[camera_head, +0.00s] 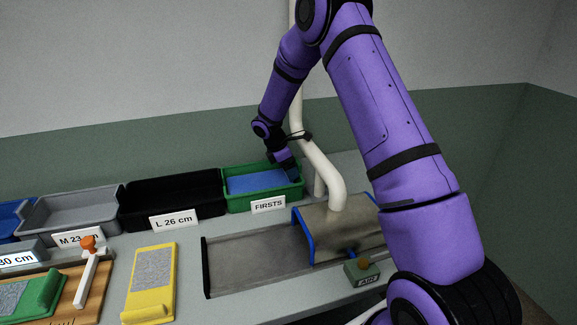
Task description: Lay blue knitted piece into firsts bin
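The blue knitted piece (255,182) lies flat inside the green bin with the FIRSTS label (268,205). The green firsts bin (235,203) stands at the back of the bench, right of the black bin. My gripper (292,173) points down at the right end of the green bin, over or against the right end of the blue piece. The fingers are small and dark here. I cannot tell whether they touch the piece or are open or shut.
A black bin (172,182) labelled L 26 cm and a grey bin (70,199) stand left of the green one. A white pipe (318,160) rises close to my gripper. A metal machine with a tray (255,262), a yellow board (134,310) and a wooden board (92,300) occupy the front.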

